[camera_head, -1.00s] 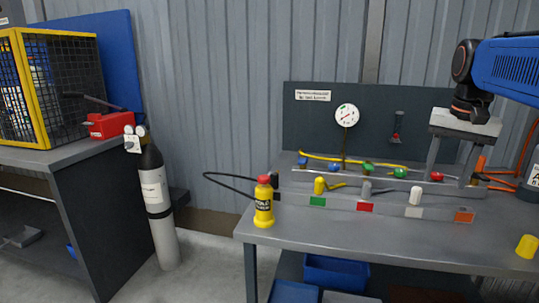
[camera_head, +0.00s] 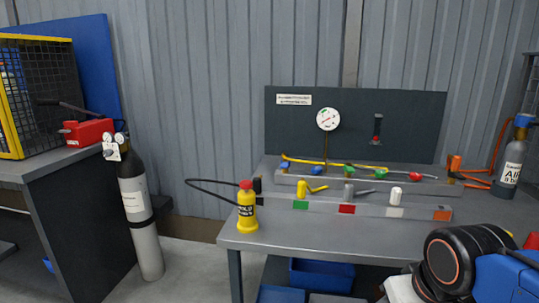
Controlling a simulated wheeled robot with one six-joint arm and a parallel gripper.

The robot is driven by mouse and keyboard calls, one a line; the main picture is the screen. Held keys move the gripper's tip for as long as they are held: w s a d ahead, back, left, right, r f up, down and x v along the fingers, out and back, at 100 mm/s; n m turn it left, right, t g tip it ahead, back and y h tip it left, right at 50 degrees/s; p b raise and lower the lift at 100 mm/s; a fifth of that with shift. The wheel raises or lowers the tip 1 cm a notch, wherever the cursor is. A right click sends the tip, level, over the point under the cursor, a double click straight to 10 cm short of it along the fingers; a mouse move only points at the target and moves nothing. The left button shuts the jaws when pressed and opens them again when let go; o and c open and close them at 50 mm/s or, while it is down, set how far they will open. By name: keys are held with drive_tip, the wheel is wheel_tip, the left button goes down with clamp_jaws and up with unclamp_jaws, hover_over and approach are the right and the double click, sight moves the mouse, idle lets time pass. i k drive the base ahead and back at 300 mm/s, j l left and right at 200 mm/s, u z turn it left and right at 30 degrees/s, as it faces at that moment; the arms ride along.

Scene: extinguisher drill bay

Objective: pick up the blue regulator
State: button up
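Two small blue pieces sit at the left of the rear rail (camera_head: 430,183) on the bench. One blue piece (camera_head: 285,164) is at the rail's left end by the yellow hose. The other blue piece (camera_head: 316,170) is just right of it. They are too small to tell which is the blue regulator. My gripper (camera_head: 400,289) shows only as a pale part of its body at the bottom edge, in front of the bench and to the lower right of the blue pieces. Its fingers are out of the picture, and nothing held shows.
The front rail (camera_head: 270,203) carries yellow, grey and white fittings. A yellow bottle (camera_head: 247,211) stands at the bench's (camera_head: 300,240) left corner. A grey cylinder (camera_head: 141,225) stands on the floor.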

sight(521, 120)
drive_tip(key=z, duration=1.35)
